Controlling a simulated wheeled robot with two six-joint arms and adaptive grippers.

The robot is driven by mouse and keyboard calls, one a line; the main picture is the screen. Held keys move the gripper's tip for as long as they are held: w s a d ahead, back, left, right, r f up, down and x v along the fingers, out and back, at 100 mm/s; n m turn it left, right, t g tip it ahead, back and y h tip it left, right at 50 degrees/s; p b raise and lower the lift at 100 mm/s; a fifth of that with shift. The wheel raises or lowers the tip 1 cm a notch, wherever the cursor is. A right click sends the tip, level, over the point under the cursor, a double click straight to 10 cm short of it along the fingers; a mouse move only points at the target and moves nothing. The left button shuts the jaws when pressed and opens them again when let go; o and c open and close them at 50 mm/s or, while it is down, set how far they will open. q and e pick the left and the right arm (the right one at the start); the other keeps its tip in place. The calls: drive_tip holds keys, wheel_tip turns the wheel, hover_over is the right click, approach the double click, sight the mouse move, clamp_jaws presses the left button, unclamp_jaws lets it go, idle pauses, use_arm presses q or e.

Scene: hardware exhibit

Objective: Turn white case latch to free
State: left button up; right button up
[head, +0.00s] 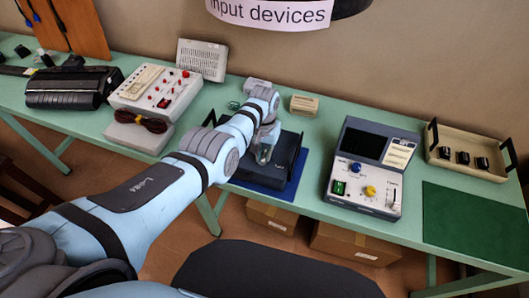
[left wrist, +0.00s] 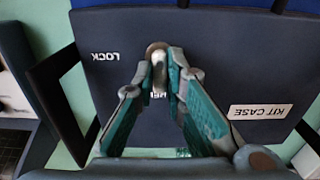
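The dark blue kit case (head: 262,175) lies on a blue mat on the table, with my left gripper (head: 265,152) over its top. In the left wrist view, the case lid (left wrist: 225,70) fills most of the picture. The white latch (left wrist: 159,72) sits on a round base between the fingertips of my left gripper (left wrist: 161,66), which look closed on both its sides. The latch lies lengthwise toward a partly hidden label (left wrist: 159,95), likely FREE. The LOCK label (left wrist: 105,56) is off to the left. My right gripper is not in view.
A control box (head: 368,170) with coloured knobs stands right of the case. A beige tray (head: 470,168) and green mat (head: 470,225) lie farther right. A red-knobbed panel (head: 158,92) and black device (head: 72,88) are left. A small beige block (head: 304,105) stands behind.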

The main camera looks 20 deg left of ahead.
sight(264, 156)
use_arm(q)
drive_tip(key=o, duration=0.4)
drive_tip(key=shift+o, duration=0.2)
wheel_tip(264, 156, up, 12)
idle(0.5)
